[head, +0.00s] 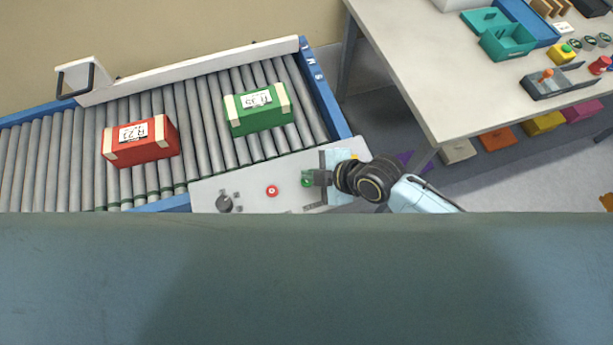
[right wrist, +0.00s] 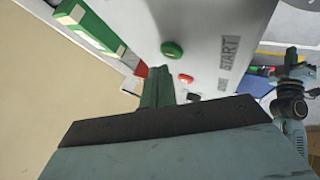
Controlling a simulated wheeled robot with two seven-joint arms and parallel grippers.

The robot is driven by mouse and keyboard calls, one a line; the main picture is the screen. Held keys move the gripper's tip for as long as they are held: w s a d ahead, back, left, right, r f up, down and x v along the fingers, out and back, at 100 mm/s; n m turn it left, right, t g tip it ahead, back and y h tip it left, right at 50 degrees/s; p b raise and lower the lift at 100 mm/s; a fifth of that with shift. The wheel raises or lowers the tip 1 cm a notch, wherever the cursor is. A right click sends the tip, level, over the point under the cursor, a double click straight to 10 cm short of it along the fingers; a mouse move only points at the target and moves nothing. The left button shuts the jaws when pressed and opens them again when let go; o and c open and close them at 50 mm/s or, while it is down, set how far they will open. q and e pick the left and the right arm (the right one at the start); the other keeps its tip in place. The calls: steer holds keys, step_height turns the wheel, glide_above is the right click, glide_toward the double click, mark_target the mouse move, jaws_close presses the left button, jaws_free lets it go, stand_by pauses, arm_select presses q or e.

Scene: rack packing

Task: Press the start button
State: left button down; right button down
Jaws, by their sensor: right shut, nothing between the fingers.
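The start button (head: 307,182) is a round green button on a pale control panel (head: 250,197). It also shows in the right wrist view (right wrist: 172,49), beside the printed word START. My right gripper (head: 314,178) is shut and empty, with its fingertips right at the green button and hiding part of it. In the right wrist view the shut fingers (right wrist: 160,74) point toward the button; I cannot tell whether they touch it. My left arm appears small at the right of the right wrist view, its gripper (right wrist: 291,58) too small to read.
A red button (head: 272,191) and a dark knob (head: 224,203) sit left of the green button. A red box (head: 140,141) and a green box (head: 259,109) lie on the roller conveyor (head: 208,110) behind the panel. A table (head: 420,75) with trays stands at the right.

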step_height(320, 180, up, 5)
steer(key=p, duration=0.5)
stand_by(0.6)
